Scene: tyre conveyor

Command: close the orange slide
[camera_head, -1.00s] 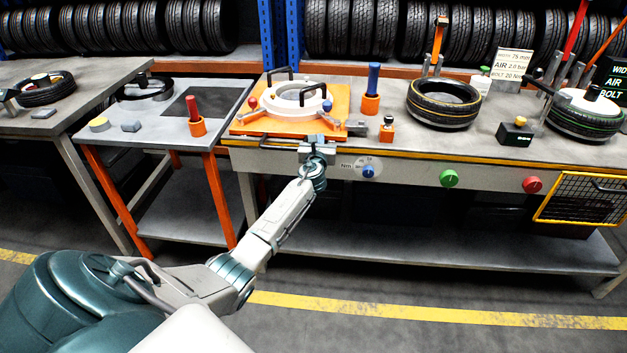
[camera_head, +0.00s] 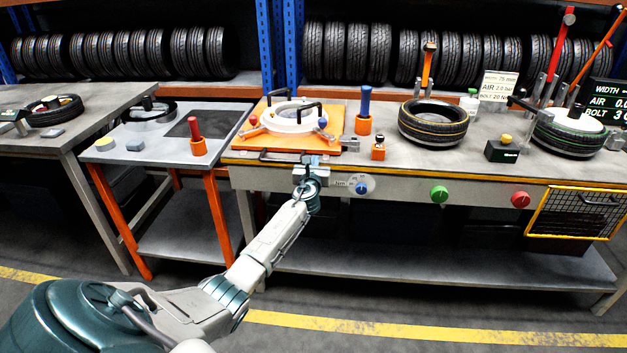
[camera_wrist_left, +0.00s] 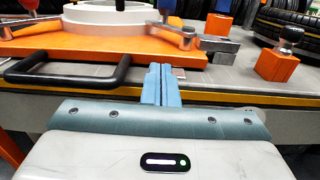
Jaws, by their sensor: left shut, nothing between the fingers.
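The orange slide (camera_head: 245,142) is a flat orange plate on the long bench, carrying a white ring (camera_head: 284,123) with black handles. Its black pull handle (camera_head: 285,157) is at the front edge; it also shows in the left wrist view (camera_wrist_left: 66,79). My left gripper (camera_head: 311,160) is shut and empty at the bench's front edge, by the right end of that handle. In the left wrist view its closed fingers (camera_wrist_left: 161,72) point at the slide's front edge, right of the handle and apart from it. Whether the fingertips touch the slide is unclear. My right gripper is not in view.
A blue-handled tool in an orange holder (camera_head: 364,117) and a small orange block (camera_head: 378,149) stand right of the slide. A tyre (camera_head: 433,122) lies further right. A side table (camera_head: 140,152) with a red-handled tool (camera_head: 196,134) stands left. The front floor is clear.

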